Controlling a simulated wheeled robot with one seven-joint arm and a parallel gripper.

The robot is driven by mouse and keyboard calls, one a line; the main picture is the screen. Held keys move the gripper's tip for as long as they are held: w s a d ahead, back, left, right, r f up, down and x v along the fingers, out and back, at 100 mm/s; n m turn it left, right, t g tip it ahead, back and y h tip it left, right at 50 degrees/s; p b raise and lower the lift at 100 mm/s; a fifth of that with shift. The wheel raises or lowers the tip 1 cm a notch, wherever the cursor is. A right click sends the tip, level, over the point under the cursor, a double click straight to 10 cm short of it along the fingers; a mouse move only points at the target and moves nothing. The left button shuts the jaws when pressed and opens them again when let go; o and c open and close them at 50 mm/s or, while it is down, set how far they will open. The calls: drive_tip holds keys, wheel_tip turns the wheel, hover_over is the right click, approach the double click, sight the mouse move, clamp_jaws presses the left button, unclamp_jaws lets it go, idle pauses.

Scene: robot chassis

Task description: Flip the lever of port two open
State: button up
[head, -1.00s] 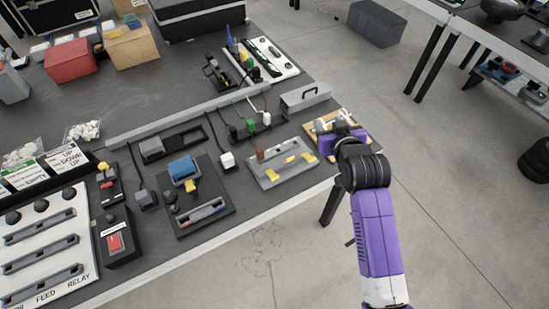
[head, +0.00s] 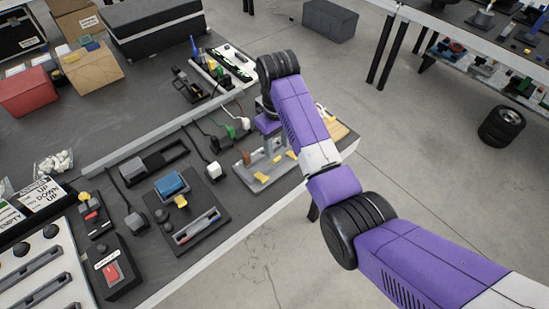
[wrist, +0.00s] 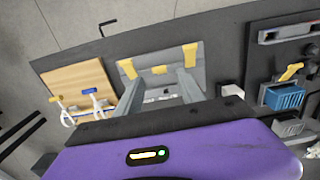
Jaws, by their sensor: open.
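No readable label marks port two, so I cannot tell which lever is its own. A grey plate (head: 246,176) with several yellow lever-like pieces (head: 262,178) lies near the table's front edge. In the wrist view the grey plate (wrist: 196,72) shows a yellow piece at the right (wrist: 190,56), one in the middle (wrist: 160,70) and one at the left (wrist: 127,69). My gripper (wrist: 158,92) is open and empty, its two fingers apart over this plate. In the head view my arm hides part of the plate and the fingertips. Contact cannot be told.
A wooden board (wrist: 78,83) with white levers, one blue-ended and one yellow-ended, lies beside the plate. On the other side stand a white plug block (wrist: 231,92) and a blue device (wrist: 285,97) with a yellow lever (wrist: 291,72). A grey rail (head: 150,145) runs behind.

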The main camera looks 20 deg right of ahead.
sight(277, 158)
wheel_tip(277, 158, down, 7)
drive_tip(key=shift+r, duration=0.1)
drive_tip(key=shift+c, duration=0.4)
clamp_jaws()
